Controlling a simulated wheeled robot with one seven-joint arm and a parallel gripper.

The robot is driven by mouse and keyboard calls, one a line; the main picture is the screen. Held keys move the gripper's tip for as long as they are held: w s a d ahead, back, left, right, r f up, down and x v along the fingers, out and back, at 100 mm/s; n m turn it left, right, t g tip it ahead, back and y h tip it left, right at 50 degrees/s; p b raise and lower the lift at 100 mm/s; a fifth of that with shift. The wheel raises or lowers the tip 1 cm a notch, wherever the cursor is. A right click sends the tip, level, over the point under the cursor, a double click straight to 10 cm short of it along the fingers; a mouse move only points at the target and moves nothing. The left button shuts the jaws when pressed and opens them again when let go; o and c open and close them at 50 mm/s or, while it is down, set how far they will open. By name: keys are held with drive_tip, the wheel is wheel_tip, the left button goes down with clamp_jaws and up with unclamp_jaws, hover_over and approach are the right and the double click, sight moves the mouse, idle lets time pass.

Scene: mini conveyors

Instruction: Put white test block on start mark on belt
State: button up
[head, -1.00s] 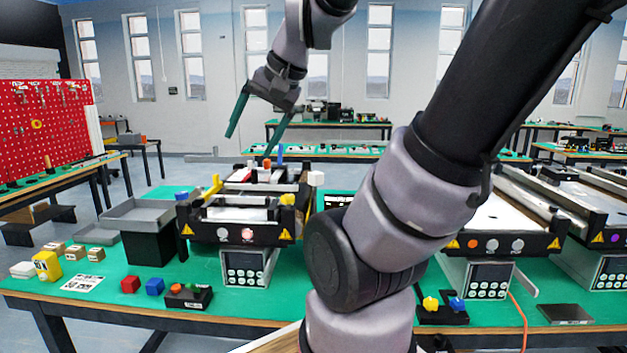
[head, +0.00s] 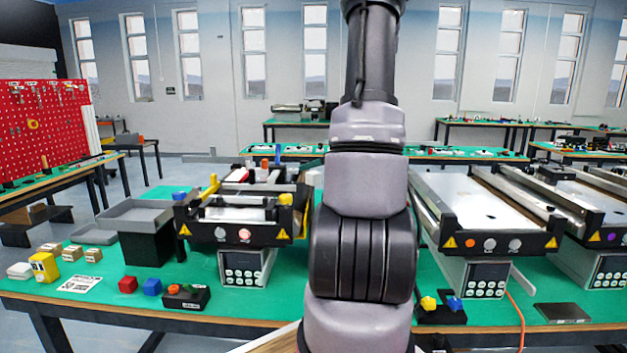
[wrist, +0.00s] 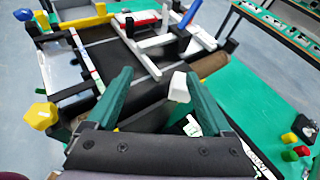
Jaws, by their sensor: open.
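A white block (wrist: 179,87) shows in the wrist view beside the inner face of the right green finger. My gripper (wrist: 158,73) is open, its two green fingers spread wide; I cannot tell whether the block touches the right one. The dark belt (wrist: 103,50) lies beyond the fingers, with a pale strip with coloured marks along it; I cannot tell which mark is the start mark. In the head view the mini conveyor (head: 262,235) stands left of my arm. My gripper is outside that view, and the white block does not show there.
White bars and a red piece (wrist: 145,19) lie across the conveyor's far part. A yellow knob (wrist: 40,116) and a blue piece (wrist: 23,14) stick out at its sides. A grey tray (head: 135,214) and small boxes stand left on the green table. Another conveyor (head: 485,205) stands right.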

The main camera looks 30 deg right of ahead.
sight(308, 175)
drive_tip(key=w+d+f+m, duration=0.1)
drive_tip(key=w+f, duration=0.1)
drive_tip(key=w+d+f+m+h, duration=0.1)
drive_tip(key=w+d+f, duration=0.1)
drive_tip(key=shift+w, duration=0.1)
drive_tip(key=shift+d+f+x, duration=0.1)
drive_tip(key=shift+d+x, duration=0.05)
drive_tip(key=shift+x, duration=0.8)
drive_tip(key=shift+d+f+x, duration=0.1)
drive_tip(key=shift+d+x, duration=0.05)
drive_tip(key=shift+x, duration=0.8)
drive_tip(key=shift+d+f+x, duration=0.1)
drive_tip(key=shift+d+x, duration=0.05)
drive_tip(key=shift+x, duration=0.85)
clamp_jaws()
